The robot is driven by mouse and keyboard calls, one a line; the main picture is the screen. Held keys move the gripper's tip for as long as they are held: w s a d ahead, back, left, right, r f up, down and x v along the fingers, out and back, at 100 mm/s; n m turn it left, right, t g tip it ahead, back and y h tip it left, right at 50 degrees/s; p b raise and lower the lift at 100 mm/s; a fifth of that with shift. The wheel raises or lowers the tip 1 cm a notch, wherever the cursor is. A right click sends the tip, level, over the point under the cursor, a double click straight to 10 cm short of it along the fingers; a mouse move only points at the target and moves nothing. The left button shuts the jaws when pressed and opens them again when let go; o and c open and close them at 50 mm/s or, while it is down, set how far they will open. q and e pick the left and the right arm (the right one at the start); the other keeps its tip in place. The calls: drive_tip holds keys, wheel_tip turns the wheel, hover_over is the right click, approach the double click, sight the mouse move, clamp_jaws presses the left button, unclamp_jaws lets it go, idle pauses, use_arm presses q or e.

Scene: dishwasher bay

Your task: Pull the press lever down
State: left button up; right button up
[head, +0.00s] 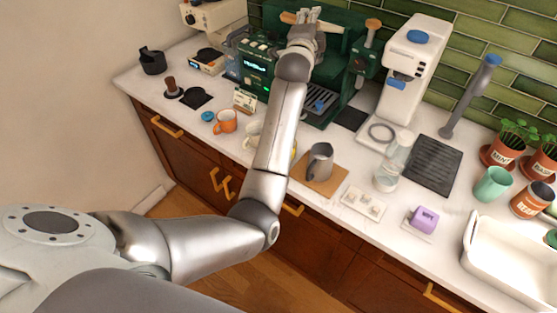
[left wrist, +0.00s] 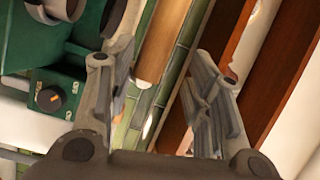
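The green espresso machine (head: 340,62) stands against the tiled wall. A lever with a wooden handle (head: 289,17) shows at its top, partly hidden by my left gripper (head: 303,17). A similar wooden handle (head: 373,25) stands at the machine's right end. In the left wrist view, my left gripper (left wrist: 160,105) is open, its two fingers spread apart. A light wooden handle (left wrist: 163,42) lies in line with the gap between them. I cannot tell whether a finger touches it. My right gripper is not in view.
A white grinder (head: 408,65) and a grey post with a blue top (head: 468,95) stand right of the machine. A pitcher (head: 319,162), an orange mug (head: 226,121) and a white basin (head: 510,255) are on the counter in front.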

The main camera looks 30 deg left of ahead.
use_arm(q)
drive_tip(key=s+f+n+g, duration=0.2)
drive_tip(key=s+f, duration=0.5)
drive_tip(key=f, duration=0.2)
drive_tip(key=s+d+f+n+g+h, duration=0.1)
drive_tip(key=s+f+n+g, duration=0.1)
drive_tip(key=s+f, duration=0.6)
drive_tip(key=s+d+f+n+g+h, duration=0.1)
drive_tip(key=s+f+n+g, duration=0.1)
drive_tip(key=s+f, duration=0.5)
drive_tip(key=shift+s+d+f+g, duration=0.2)
drive_tip(key=shift+f+g, duration=0.2)
drive_tip(key=shift+f, duration=0.7)
drive_tip(key=shift+s+d+f+g, duration=0.15)
drive_tip(key=shift+f+g, duration=0.25)
drive_tip(key=shift+f, duration=0.65)
drive_tip(key=shift+a, duration=0.15)
